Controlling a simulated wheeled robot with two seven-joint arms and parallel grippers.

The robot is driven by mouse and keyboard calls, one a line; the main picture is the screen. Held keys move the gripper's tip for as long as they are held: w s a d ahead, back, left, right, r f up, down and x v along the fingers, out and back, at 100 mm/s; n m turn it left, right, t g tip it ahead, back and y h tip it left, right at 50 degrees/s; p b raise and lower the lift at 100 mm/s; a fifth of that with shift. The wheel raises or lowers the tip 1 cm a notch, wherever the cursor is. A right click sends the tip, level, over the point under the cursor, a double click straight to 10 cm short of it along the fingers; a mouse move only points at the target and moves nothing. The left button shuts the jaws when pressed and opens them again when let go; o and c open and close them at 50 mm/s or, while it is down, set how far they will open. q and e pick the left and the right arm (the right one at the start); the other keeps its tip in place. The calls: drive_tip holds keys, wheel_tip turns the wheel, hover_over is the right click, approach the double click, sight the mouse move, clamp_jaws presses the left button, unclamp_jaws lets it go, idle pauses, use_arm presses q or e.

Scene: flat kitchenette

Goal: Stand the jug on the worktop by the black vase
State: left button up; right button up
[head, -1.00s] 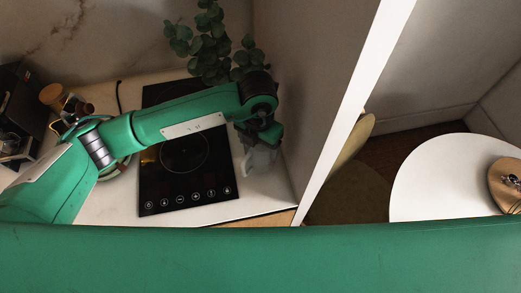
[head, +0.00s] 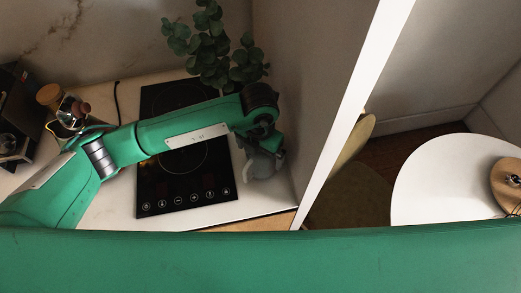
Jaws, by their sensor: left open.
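The grey jug (head: 262,167) is at the right end of the worktop (head: 218,214), between the hob and the side wall. It looks upright, but its top is partly hidden by my left gripper (head: 266,146). My left gripper is open, just above the jug and overlapping its top; I cannot tell whether they touch. Leafy green stems (head: 212,45) rise at the back of the worktop behind my left arm. I cannot make out the black vase; that spot is covered by my arm. My right gripper is not in view.
A black hob (head: 185,185) lies left of the jug. Jars and a dark appliance (head: 14,135) crowd the left end. A wall with a white edge (head: 340,110) closes off the right. Beyond it are a chair (head: 352,140) and a round white table (head: 430,185).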

use_arm(q)
drive_tip(key=shift+r+p, duration=0.25)
drive_tip(key=shift+p, duration=0.05)
wheel_tip(320, 180, up, 12)
drive_tip(key=b, duration=0.5)
drive_tip(key=shift+f, duration=0.1)
